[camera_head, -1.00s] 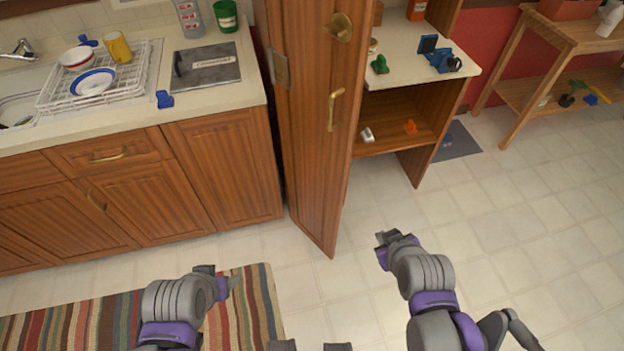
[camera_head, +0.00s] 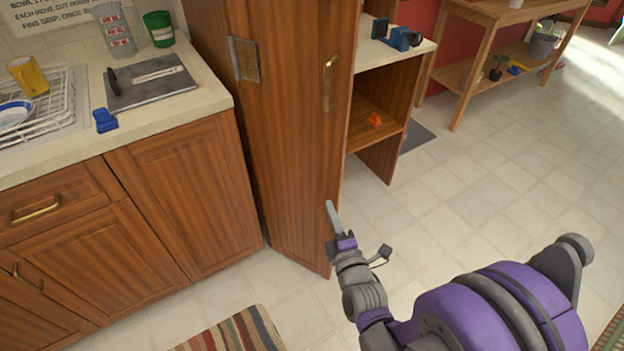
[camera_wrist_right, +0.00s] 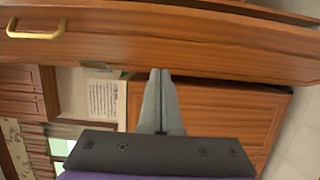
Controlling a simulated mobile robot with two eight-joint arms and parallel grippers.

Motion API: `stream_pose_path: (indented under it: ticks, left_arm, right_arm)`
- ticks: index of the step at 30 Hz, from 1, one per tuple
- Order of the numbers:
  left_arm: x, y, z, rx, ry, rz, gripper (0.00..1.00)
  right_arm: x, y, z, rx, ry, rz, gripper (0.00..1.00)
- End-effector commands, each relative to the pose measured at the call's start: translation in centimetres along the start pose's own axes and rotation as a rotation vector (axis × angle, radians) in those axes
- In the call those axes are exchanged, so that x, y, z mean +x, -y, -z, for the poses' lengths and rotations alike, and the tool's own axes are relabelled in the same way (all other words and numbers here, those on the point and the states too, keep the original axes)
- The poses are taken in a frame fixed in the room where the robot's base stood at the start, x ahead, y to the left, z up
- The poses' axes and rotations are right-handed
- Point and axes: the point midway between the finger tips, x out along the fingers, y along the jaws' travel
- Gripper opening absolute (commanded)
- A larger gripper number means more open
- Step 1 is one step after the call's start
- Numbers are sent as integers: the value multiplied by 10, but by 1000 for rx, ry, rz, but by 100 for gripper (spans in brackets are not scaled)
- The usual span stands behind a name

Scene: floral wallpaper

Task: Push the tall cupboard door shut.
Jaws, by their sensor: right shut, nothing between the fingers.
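The tall cupboard door (camera_head: 285,150) is brown wood and stands open in the middle of the head view. Its brass handle (camera_head: 328,83) is near its right edge. My right gripper (camera_head: 331,210) is shut and empty, its fingertips at the lower right edge of the door; I cannot tell whether they touch it. In the right wrist view the closed fingers (camera_wrist_right: 160,98) point at a wooden panel (camera_wrist_right: 200,50) crossing the top, with a brass handle (camera_wrist_right: 36,33) at left. My left gripper is out of view.
An open shelf unit (camera_head: 380,115) stands right of the door. A striped rug (camera_head: 235,335) lies in front. Tiled floor at right is clear.

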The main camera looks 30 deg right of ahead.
Motion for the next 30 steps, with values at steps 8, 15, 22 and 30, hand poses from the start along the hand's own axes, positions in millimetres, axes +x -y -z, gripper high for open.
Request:
stream_pose_path:
  ticks: [8, 15, 22, 30]
  left_arm:
    - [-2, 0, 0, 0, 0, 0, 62]
    - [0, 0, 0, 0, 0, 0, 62]
    - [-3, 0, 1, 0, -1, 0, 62]
    - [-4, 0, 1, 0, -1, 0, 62]
  right_arm:
    - [38, -1, 0, -4, 1, -3, 0]
    - [91, 0, 0, -4, 1, -2, 0]
    - [115, -2, -17, -4, 3, -2, 0]
    - [126, -1, -28, -3, 1, -2, 0]
